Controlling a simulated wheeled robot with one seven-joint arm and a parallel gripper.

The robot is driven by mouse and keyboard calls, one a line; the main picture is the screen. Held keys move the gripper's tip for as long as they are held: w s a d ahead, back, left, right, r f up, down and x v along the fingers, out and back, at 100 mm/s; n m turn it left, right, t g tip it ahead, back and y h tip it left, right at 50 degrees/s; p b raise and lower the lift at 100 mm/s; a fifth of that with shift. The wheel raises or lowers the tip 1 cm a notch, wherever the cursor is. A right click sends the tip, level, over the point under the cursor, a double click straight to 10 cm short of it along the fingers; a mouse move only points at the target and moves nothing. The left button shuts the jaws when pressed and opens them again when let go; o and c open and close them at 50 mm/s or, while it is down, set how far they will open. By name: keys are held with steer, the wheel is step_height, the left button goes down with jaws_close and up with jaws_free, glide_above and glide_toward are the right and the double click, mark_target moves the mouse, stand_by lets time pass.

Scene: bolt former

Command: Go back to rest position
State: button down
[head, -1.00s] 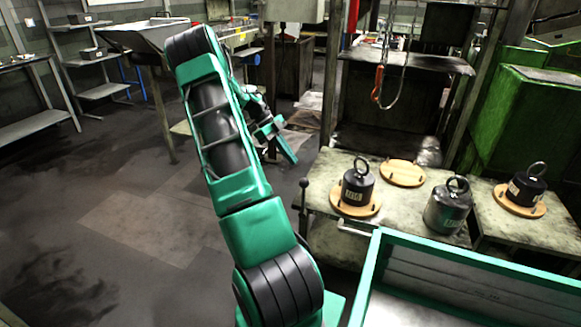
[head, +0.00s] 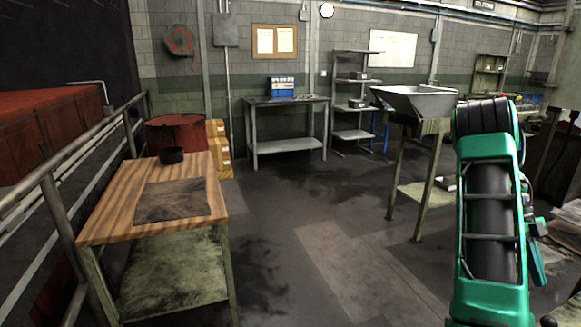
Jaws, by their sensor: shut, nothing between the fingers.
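My gripper (head: 538,262) shows at the right of the head view, partly hidden behind my raised green and black arm. It points downward over the floor and is shut, with nothing seen in it. It is apart from the furniture around it.
A wooden-topped table (head: 110,218) with a dark mat (head: 172,201) and a black bowl (head: 171,155) stands at left beside a metal railing (head: 58,208). A hopper on legs (head: 418,103) stands left of my arm. A workbench (head: 285,102) is at the back. The middle floor is clear.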

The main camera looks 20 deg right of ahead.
steer(key=w+a+r+n+t, duration=0.1)
steer(key=a+r+n+t, duration=0.1)
steer(key=a+r+n, duration=0.6)
steer(key=a+r+n+t, duration=0.2)
steer(key=a+n, duration=0.4)
steer(key=a, duration=0.5)
steer(key=s+a+n+t, duration=0.1)
steer(key=s+a+n, duration=0.3)
steer(key=a+n, duration=0.3)
steer(key=s+a+n+t, duration=0.2)
steer(key=s+a+n, duration=0.2)
steer(key=a+n, duration=0.4)
steer(key=a, duration=0.6)
steer(key=shift+a, duration=0.15)
